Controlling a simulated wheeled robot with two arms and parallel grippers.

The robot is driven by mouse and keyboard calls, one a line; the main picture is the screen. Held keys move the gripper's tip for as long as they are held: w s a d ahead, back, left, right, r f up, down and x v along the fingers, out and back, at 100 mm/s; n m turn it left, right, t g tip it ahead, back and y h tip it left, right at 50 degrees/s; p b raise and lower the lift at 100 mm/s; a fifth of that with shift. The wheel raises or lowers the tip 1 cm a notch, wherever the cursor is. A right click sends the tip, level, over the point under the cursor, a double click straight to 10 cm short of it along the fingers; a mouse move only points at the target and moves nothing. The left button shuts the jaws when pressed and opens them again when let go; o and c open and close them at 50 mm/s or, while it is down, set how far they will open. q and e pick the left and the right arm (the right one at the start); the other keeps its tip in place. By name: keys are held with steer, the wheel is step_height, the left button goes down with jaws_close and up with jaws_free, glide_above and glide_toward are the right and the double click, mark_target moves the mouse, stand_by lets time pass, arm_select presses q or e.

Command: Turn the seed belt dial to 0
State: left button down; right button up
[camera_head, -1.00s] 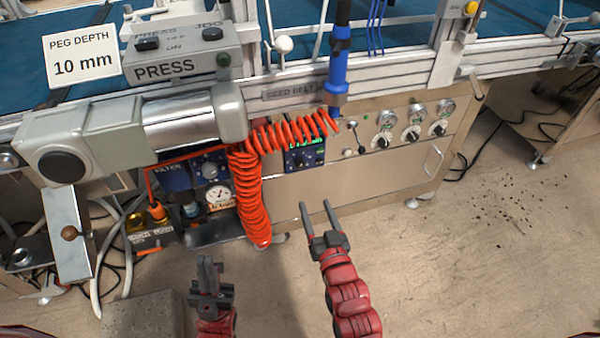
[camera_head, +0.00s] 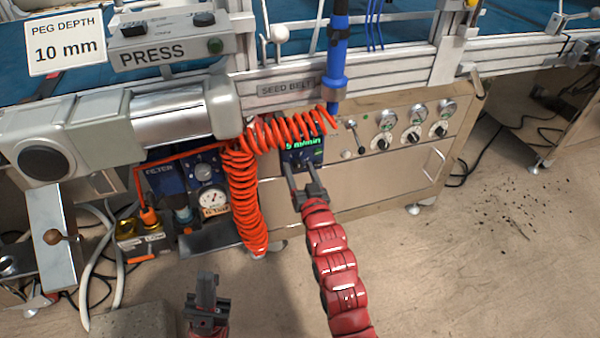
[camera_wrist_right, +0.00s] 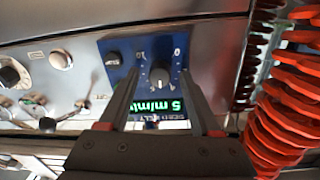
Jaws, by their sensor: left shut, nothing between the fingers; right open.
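The seed belt control is a blue panel (camera_head: 305,150) under the SEED BELT label (camera_head: 287,88). Its green display reads 5 m/min. In the right wrist view, the dark round dial (camera_wrist_right: 160,77) sits on this blue panel between printed marks 10 and 0. My right gripper (camera_head: 301,172) is open in front of the panel. In the right wrist view its fingers reach toward either side of the dial; whether they touch it I cannot tell. The dial is hard to make out in the head view. My left gripper (camera_head: 207,281) is shut and empty, low in the picture, away from the panel.
An orange coiled hose (camera_head: 245,195) hangs just left of the panel and passes above it. A blue tool (camera_head: 336,65) hangs above. Several other dials and gauges (camera_head: 411,137) are to the right. A filter gauge (camera_head: 212,199) is at left. Open floor lies at right.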

jaws_close()
stand_by(0.4)
